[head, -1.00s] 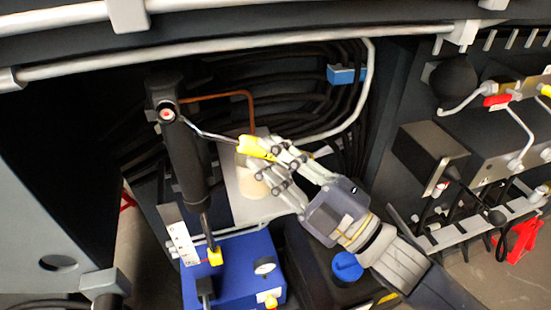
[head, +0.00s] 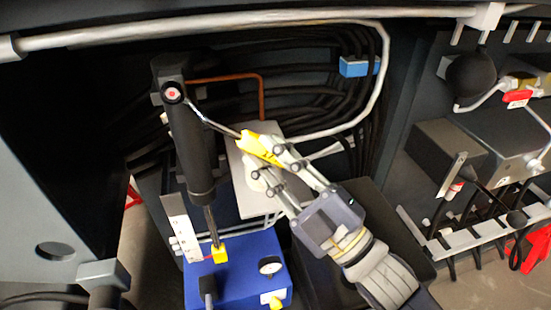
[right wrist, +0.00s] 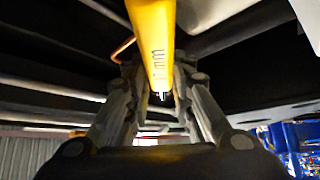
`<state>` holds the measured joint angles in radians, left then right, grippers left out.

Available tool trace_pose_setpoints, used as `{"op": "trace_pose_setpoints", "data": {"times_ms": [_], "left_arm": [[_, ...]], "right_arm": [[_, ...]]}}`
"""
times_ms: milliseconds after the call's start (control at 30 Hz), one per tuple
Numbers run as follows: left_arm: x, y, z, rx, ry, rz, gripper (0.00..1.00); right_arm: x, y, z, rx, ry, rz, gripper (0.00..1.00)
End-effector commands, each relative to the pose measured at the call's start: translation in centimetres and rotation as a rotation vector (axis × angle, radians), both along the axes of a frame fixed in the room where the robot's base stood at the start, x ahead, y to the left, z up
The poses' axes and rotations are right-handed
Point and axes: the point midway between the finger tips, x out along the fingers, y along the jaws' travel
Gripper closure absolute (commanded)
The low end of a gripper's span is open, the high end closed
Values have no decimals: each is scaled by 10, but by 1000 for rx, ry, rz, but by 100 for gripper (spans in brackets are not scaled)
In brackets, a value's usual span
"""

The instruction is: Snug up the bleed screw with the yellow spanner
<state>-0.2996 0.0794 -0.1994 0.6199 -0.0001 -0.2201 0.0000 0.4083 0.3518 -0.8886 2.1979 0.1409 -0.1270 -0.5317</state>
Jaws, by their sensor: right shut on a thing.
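The yellow spanner (head: 260,148) has a yellow handle and a thin metal shaft that slants up and left to the top of a black cylinder (head: 188,140). The shaft's end is at or very near a round red-and-white fitting (head: 172,93), which may be the bleed screw; I cannot tell whether they touch. My right gripper (head: 268,162) is shut on the spanner's handle, right of and below the fitting. In the right wrist view the handle (right wrist: 155,45) runs between the fingers, with a size mark in mm. My left gripper is not in view.
A blue box (head: 235,272) with a gauge stands below the cylinder. Black hoses (head: 315,95) and a copper pipe (head: 262,95) run behind the spanner. A pale pipe (head: 220,20) crosses above. Grey boxes (head: 505,140) and a red-handled valve (head: 517,98) are at right.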

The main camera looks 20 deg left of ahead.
Motion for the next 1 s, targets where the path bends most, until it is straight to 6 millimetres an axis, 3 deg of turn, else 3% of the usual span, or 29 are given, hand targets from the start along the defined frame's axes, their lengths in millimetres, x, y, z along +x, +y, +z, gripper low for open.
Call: {"op": "trace_pose_setpoints", "data": {"times_ms": [267, 700, 1000], "left_arm": [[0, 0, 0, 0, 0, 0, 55], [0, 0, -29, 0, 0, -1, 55], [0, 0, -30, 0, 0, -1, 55]], "right_arm": [[0, 0, 1, 4, -1, 0, 100], [-10, 15, -19, 131, 78, 1, 100], [-10, 16, -18, 152, 90, 0, 100]]}}
